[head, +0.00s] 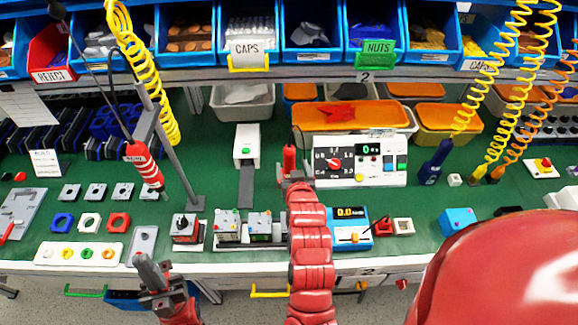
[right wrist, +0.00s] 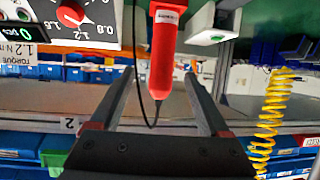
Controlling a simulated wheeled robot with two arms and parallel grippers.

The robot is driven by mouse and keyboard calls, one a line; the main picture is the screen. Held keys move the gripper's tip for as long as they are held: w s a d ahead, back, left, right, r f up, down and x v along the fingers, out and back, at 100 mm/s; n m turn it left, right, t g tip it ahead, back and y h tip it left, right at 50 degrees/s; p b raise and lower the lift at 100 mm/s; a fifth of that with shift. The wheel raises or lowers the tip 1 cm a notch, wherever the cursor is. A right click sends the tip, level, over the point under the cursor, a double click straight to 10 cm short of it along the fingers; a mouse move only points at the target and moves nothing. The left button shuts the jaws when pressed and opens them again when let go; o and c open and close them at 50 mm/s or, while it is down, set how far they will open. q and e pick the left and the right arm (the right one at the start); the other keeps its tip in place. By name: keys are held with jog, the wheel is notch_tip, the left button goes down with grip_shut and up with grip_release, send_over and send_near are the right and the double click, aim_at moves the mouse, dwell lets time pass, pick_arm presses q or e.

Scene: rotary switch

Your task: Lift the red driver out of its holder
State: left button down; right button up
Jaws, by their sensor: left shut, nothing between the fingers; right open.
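The red driver (head: 289,158) stands upright beside the white control panel, just beyond my right gripper (head: 293,180). In the right wrist view the driver (right wrist: 163,52) is a red cylinder with a white label and a dark cable at its narrow end. It appears between the two open fingers of my right gripper (right wrist: 160,74); contact is not visible. The holder cannot be made out, as my right gripper and arm cover that spot in the head view. My left gripper (head: 150,268) is shut and empty at the bench's front edge.
A white control panel (head: 383,175) with a red knob stands right of the driver. A white dispenser (head: 246,145) is to its left. Small fixtures (head: 228,225) and a blue-yellow meter (head: 351,222) flank my right arm.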

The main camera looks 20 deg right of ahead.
aim_at(290, 160)
jog(key=shift+w+d, duration=0.1)
jog(key=shift+w, duration=0.3)
jog(key=shift+w+d+f+p, duration=0.1)
jog(key=shift+w+p, duration=0.5)
jog(key=p+x, duration=0.1)
jog(key=x, duration=0.2)
jog(key=shift+w+f, duration=0.3)
jog(key=shift+w, duration=0.15)
jog(key=shift+c, duration=0.3)
grip_shut()
